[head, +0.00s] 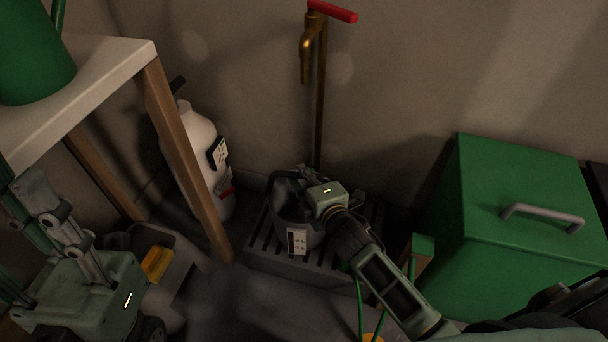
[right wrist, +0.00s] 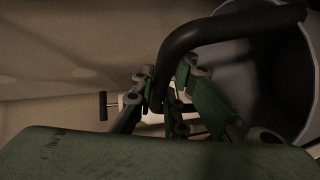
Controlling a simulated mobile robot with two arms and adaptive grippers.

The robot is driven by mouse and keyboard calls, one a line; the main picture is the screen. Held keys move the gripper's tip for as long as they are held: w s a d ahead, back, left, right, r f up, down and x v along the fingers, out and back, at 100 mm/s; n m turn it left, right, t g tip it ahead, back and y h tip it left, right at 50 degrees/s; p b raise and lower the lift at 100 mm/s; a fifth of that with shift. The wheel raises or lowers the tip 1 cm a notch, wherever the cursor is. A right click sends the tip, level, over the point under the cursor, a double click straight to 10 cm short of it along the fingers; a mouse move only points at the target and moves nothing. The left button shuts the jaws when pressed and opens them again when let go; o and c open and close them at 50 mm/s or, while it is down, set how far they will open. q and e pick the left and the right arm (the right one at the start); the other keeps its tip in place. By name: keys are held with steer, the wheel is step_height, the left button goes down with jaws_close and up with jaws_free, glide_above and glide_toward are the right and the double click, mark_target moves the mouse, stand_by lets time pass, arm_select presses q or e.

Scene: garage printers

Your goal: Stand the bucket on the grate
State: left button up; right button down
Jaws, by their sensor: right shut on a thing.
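The dark grey bucket (head: 288,214) with a white label is upright at the grate (head: 264,246), a slatted dark block on the floor under the tap. Its base looks over the slats; I cannot tell whether it touches them. My right gripper (head: 306,180) is at the bucket's upper part. In the right wrist view my right gripper (right wrist: 166,82) is shut on the dark curved handle (right wrist: 190,40), with the bucket's open mouth (right wrist: 285,75) to the right. My left gripper (head: 65,235) is at the lower left, away from the bucket; its fingertips are unclear.
A brass tap (head: 306,50) with a red lever rises behind the grate. A white cylinder (head: 200,140) stands to the left, behind a table (head: 125,70) leg. A green lidded box (head: 510,190) is to the right. A grey container (head: 185,255) is at the lower left.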

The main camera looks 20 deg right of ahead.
steer(key=c, duration=1.7)
jaws_free()
steer(key=shift+o, duration=0.3)
steer(key=shift+s+f, duration=0.15)
steer(key=shift+f, duration=0.3)
steer(key=shift+r, duration=0.1)
steer(key=shift+r, duration=0.2)
steer(key=shift+p+v, duration=0.55)
steer(key=shift+v, duration=0.4)
steer(key=shift+s, duration=0.1)
